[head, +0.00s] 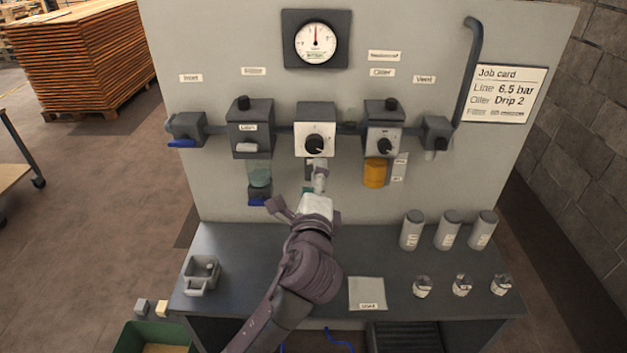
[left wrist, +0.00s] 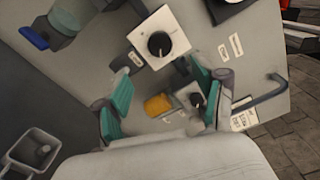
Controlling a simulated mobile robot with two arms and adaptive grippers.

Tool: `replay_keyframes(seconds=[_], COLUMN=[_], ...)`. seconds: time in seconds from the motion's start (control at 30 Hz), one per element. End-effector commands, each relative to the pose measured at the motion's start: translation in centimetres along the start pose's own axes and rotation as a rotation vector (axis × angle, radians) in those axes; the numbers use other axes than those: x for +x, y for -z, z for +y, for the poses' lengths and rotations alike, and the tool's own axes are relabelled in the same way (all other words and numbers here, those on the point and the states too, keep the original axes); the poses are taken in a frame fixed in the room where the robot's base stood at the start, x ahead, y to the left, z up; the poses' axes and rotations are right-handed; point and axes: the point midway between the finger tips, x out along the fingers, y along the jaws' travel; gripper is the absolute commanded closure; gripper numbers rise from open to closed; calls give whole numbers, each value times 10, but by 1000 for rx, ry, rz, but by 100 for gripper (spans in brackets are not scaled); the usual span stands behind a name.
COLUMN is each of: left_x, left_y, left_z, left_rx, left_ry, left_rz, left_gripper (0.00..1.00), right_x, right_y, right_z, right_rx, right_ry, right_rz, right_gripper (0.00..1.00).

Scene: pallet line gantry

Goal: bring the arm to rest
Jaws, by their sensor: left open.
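My left arm reaches in from the bottom of the head view, over the dark bench. My left gripper (head: 297,190) is in front of the grey panel, just below the central regulator with its black knob (head: 314,145). Its fingers are spread and nothing shows between them. The left wrist view shows the same gripper (left wrist: 160,88) with two teal-padded fingers apart. The regulator knob (left wrist: 159,44) and the amber oiler bowl (left wrist: 157,105) show beyond the fingers, and no contact is visible. My right gripper is not in view.
The panel (head: 225,60) carries a gauge (head: 316,42), a filter with a clear bowl (head: 259,175), and an oiler (head: 384,140). On the bench (head: 300,237) stand a grey caddy (head: 201,275), several canisters and small jars. A green bin (head: 125,342) is at lower left.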

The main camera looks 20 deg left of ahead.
Motion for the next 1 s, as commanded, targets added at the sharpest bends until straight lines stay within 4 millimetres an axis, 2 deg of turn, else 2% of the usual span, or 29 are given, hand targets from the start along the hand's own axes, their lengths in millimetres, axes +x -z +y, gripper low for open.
replay_keyframes(seconds=[0.33, 0.43, 0.47, 0.57, 0.67, 0.7, 0.8, 0.9, 1.0], left_x=[0, -3, -5, -22, -56, -74, -117, -153, -185], left_y=[0, -1, -2, -6, -12, -14, -19, -23, -26], left_z=[1, 13, 22, 66, 129, 153, 198, 226, 245], left_rx=[-1, -40, -68, -230, -473, -574, -782, -929, -1038], left_ry=[-1, -38, -62, -204, -421, -516, -714, -862, -982], left_rz=[0, 6, 11, 23, 13, -5, -63, -129, -194], left_gripper=[30, 30, 30, 30, 30, 30, 30, 30, 30], right_x=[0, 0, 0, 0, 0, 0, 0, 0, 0], right_y=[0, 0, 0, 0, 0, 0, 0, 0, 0], right_z=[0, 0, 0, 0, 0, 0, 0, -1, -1], right_rx=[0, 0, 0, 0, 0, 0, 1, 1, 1], right_ry=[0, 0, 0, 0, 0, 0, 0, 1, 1], right_rz=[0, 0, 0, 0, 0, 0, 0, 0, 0], right_gripper=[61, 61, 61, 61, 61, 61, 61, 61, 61])
